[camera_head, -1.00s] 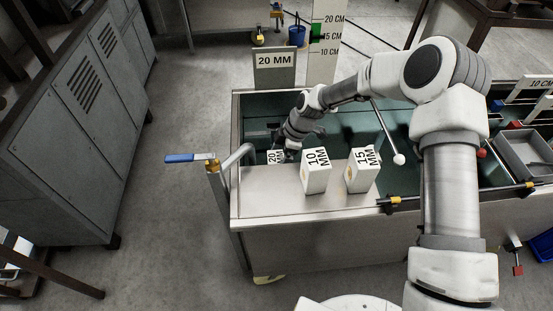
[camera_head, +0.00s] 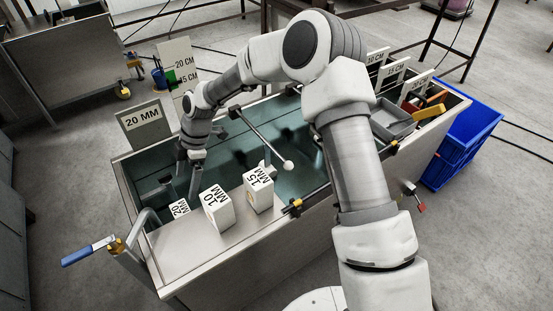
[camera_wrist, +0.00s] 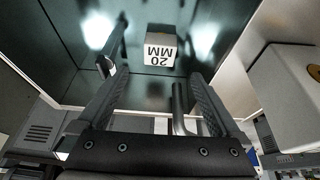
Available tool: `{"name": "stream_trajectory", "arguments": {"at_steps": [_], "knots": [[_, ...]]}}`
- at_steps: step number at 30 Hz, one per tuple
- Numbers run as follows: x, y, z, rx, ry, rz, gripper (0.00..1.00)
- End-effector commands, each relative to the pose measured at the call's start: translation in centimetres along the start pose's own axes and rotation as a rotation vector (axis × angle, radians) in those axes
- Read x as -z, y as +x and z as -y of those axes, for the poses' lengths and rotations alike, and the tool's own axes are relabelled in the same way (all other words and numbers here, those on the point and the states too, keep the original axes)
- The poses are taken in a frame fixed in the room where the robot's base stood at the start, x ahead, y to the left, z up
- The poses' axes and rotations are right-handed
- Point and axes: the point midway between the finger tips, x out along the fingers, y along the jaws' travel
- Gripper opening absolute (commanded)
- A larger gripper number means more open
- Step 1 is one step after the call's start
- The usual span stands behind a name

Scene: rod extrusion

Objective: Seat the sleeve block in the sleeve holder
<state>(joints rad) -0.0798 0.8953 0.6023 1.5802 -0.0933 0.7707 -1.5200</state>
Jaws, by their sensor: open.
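A white block marked 20 MM (camera_head: 179,208) shows low behind the near wall of the steel tank (camera_head: 200,245); its lower part is hidden in the head view. In the wrist view the 20 MM block (camera_wrist: 160,54) lies ahead of my gripper (camera_wrist: 157,75), beyond the fingers and apart from them. My gripper is open and empty, with a dark finger on each side. In the head view my gripper (camera_head: 195,178) hangs over the tank close to the 20 MM block. I cannot make out the sleeve holder for certain.
Blocks marked 10 MM (camera_head: 219,212) and 15 MM (camera_head: 259,192) stand on the tank's steel ledge. A 20 MM sign (camera_head: 142,120) rises at the back left. A white-ended rod (camera_head: 288,165) slants over the tank. A blue-handled lever (camera_head: 90,250) sticks out left.

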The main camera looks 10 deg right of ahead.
Motion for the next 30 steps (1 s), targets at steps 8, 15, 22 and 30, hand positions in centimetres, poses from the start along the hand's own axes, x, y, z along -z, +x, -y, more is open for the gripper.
{"name": "stream_trajectory", "arguments": {"at_steps": [8,15,22,30], "knots": [[-0.8,-2.9,0.8,-0.024,0.074,0.055,1.00],[-2.8,-9.7,3.4,-0.098,0.287,0.172,1.00],[-4.6,-15.9,6.9,-0.199,0.519,0.258,1.00],[-6.0,-22.4,12.1,-0.344,0.810,0.310,1.00]]}}
